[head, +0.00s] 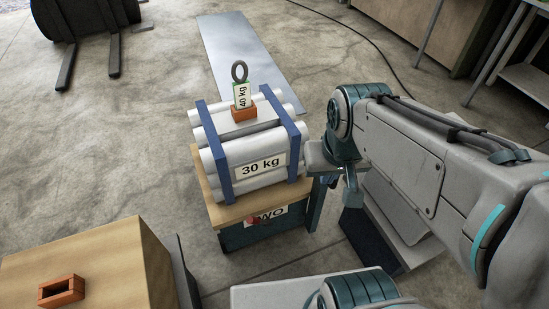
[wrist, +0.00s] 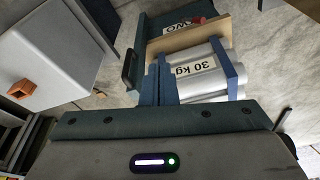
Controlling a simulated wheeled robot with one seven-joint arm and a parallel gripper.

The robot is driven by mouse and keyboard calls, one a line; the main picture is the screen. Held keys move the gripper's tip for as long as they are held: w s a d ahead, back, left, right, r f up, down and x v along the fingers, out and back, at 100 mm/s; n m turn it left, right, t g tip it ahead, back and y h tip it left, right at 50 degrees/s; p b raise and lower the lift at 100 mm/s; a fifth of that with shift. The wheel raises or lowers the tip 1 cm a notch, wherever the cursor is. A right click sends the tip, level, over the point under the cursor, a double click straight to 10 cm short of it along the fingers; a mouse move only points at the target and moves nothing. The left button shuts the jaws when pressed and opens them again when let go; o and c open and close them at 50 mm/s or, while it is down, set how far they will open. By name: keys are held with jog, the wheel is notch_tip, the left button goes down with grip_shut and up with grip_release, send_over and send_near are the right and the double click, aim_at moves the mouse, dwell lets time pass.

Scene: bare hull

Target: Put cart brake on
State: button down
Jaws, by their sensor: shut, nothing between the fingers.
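The cart (head: 236,240) is a teal box with a wooden top, its front marked with a partly covered sign that seems to read TWO. A small red knob (head: 253,220) sits at the top of that front; it also shows in the wrist view (wrist: 197,20). Whether this knob is the brake I cannot tell. My gripper (head: 314,158) is shut and empty, close to the right side of the cart's load; contact cannot be told. In the wrist view a dark handle-like piece (wrist: 129,70) shows beside the cart.
Strapped pale cylinders marked 30 kg (head: 262,168) and a ringed 40 kg weight (head: 242,97) load the cart. A wooden box (head: 95,260) with an orange-rimmed slot stands at the lower left. A metal plate (head: 240,50) lies behind. Bare concrete lies to the left.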

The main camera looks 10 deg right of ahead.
jog(key=shift+w+d, duration=0.1)
jog(key=shift+w, duration=0.2)
jog(key=w+a+f+m+g+y+b, duration=0.1)
jog(key=w+f+m+b, duration=0.4)
jog(key=f, duration=0.7)
jog(key=w+a+f+m+g+y+b, duration=0.1)
jog(key=w+a+f+m+b, duration=0.3)
jog(key=w+f+b, duration=0.5)
jog(key=w+a+f+m+g+b, duration=0.1)
jog(key=w+a+f+m+b, duration=0.2)
jog(key=f+b, duration=0.8)
jog(key=w+f+m, duration=0.2)
jog(key=w+f, duration=0.2)
jog(key=f, duration=0.1)
jog(key=shift+m+g+y+b, duration=0.3)
jog(key=shift+y+b, duration=0.05)
jog(key=shift+y, duration=0.05)
jog(key=shift+f, duration=0.2)
